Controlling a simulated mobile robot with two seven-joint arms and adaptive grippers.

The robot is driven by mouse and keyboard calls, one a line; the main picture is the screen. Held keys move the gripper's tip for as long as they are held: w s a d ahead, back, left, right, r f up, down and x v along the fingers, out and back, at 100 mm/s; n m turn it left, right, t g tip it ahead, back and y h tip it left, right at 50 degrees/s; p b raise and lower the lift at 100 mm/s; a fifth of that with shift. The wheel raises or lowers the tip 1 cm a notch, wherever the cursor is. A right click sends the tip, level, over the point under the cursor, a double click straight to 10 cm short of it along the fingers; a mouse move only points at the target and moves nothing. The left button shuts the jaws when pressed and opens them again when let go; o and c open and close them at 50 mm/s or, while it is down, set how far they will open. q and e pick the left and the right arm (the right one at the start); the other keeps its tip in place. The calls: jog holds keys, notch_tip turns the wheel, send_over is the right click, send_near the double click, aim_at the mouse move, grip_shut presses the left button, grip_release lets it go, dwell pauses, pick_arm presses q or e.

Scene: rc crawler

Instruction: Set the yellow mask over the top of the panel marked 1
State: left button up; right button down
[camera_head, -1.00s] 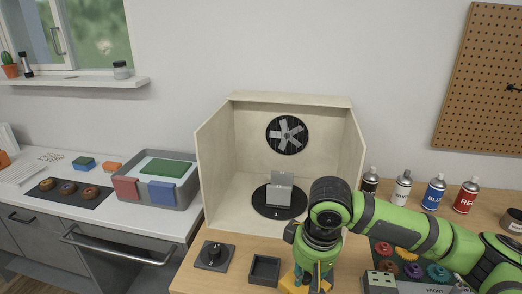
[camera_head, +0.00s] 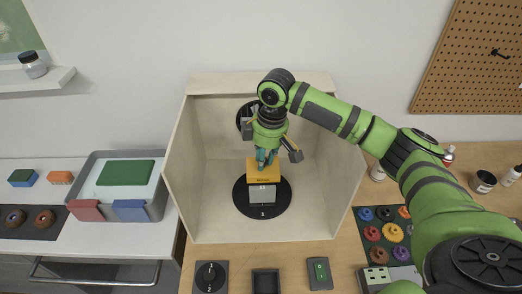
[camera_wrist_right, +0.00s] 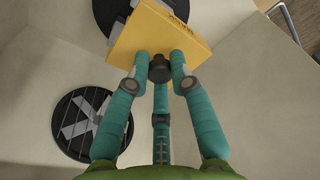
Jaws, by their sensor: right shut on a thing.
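The yellow mask (camera_head: 264,172) is a yellow block-like cover with small dark lettering on its front. My right gripper (camera_head: 265,158) is shut on its dark knob, which shows in the right wrist view (camera_wrist_right: 160,68). The grey panel (camera_head: 262,195) stands on a black round turntable (camera_head: 243,208) inside the booth, with a white 1 on the turntable's front. In the head view the mask covers the panel's upper part, and its lower front shows below. I cannot tell whether mask and panel touch. My left gripper is not in view.
The cream booth (camera_head: 172,180) has side walls close around my right arm and a fan (camera_wrist_right: 92,125) in its back. Coloured wheels (camera_head: 392,232) lie to the right.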

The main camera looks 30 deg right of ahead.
jog(key=shift+s+r, duration=0.1)
jog(key=shift+s, duration=0.1)
jog(key=shift+w+f, duration=0.3)
jog(key=shift+f, duration=0.35)
jog(key=shift+s+f, duration=0.1)
jog(key=shift+f, duration=0.55)
jog(key=shift+f+b, duration=0.3)
jog(key=shift+f, duration=0.8)
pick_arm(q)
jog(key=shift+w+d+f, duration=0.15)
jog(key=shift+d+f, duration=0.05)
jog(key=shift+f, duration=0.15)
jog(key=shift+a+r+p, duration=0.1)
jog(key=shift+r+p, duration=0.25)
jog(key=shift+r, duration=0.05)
pick_arm(e)
jog(key=shift+f, duration=0.2)
